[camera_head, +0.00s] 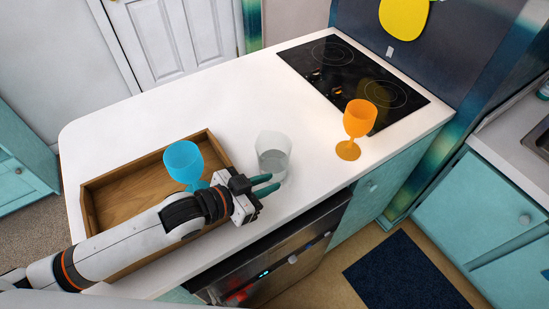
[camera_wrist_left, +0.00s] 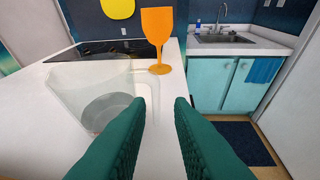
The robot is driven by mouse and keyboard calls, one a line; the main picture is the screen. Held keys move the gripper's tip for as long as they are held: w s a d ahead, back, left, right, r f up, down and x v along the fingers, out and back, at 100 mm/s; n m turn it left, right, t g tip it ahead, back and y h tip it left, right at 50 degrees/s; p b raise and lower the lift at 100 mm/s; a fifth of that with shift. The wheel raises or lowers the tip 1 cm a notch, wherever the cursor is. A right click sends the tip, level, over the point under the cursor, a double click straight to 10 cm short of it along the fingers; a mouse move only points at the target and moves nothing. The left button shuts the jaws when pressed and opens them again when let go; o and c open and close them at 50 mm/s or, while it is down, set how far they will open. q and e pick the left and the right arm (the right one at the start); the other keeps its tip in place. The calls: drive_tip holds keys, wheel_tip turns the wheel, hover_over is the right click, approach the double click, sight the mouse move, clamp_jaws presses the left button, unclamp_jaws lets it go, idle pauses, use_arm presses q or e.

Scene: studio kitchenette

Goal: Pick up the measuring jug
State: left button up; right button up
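The measuring jug (camera_head: 273,152) is clear and stands upright on the white counter, right of the wooden tray. In the left wrist view the jug (camera_wrist_left: 92,95) is at the left, with its handle toward the gap between the fingers. My left gripper (camera_head: 265,184) is at the jug's near side, its green fingers pointing right. The fingers are apart in the left wrist view (camera_wrist_left: 159,102), with nothing clamped between them. I cannot tell whether a finger touches the handle. My right gripper is not in view.
A wooden tray (camera_head: 88,210) lies under my left arm, with a blue goblet (camera_head: 184,160) at it. An orange goblet (camera_head: 359,122) stands right of the jug, near the black cooktop (camera_head: 340,70). The counter (camera_head: 200,97) behind the jug is clear.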

sight(285, 175)
use_arm(q)
drive_tip(key=shift+x, duration=1.1)
drive_tip(key=shift+w+d+f+p, duration=0.1)
drive_tip(key=shift+w+d+p, duration=0.1)
drive_tip(key=shift+w+p, duration=0.2)
drive_tip(key=p+x, duration=0.1)
drive_tip(key=x, duration=0.2)
drive_tip(key=shift+w+d+f, duration=0.1)
drive_tip(key=shift+w+d, duration=0.05)
drive_tip(key=shift+w, duration=0.05)
drive_tip(key=shift+w+d+f, duration=0.3)
drive_tip(key=shift+w, duration=0.05)
clamp_jaws()
